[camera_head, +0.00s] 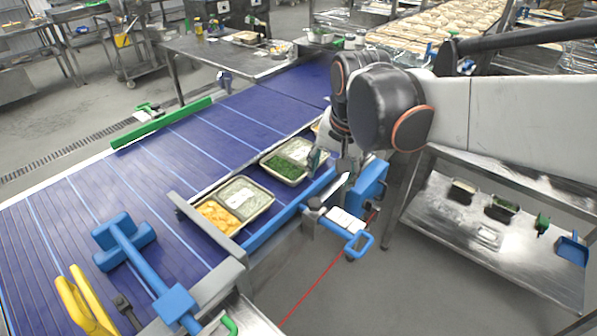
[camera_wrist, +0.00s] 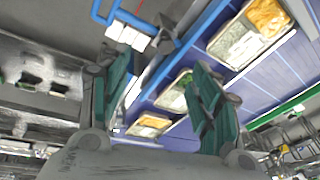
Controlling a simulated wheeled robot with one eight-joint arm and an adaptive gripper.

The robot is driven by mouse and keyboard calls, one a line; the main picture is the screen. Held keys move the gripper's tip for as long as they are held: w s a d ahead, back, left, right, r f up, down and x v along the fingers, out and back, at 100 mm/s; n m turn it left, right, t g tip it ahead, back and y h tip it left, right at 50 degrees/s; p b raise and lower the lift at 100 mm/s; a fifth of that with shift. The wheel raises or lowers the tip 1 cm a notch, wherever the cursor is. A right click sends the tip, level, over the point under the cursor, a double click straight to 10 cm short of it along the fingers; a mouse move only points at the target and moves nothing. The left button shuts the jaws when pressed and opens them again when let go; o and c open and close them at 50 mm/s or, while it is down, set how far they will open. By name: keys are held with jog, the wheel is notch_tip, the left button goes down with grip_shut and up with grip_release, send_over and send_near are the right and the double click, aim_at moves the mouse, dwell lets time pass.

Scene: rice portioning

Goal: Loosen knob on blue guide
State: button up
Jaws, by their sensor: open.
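The blue guide (camera_head: 292,208) is a long rail along the near edge of the conveyor, and it crosses the wrist view (camera_wrist: 192,42) diagonally. A small dark knob (camera_head: 314,203) appears to sit on a bracket beside the guide, next to a white label and a blue handle frame; it seems to show in the wrist view too (camera_wrist: 166,42), though its shape is unclear. My gripper (camera_head: 332,168) is open and empty above the guide, up and right of the knob in the head view. Its teal fingers stand wide apart in the wrist view (camera_wrist: 163,68).
Food trays (camera_head: 247,216) with rice and orange or green portions stand on the blue belt (camera_head: 165,165) close to the guide. A grey bar (camera_head: 205,230) juts over the belt. A metal shelf (camera_head: 440,225) stands at right. Floor beside the handle frame is clear.

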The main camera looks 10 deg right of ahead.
aim_at(315, 202)
jog(key=w+f+m+g, duration=0.3)
jog(key=w+f+m, duration=0.3)
jog(key=w, duration=0.5)
jog(key=f+b, duration=0.1)
jog(key=f, duration=0.6)
jog(key=f+b, duration=0.2)
jog(key=f, duration=0.5)
jog(key=shift+s+d, duration=0.1)
jog(key=shift+s, duration=0.1)
jog(key=c, duration=1.1)
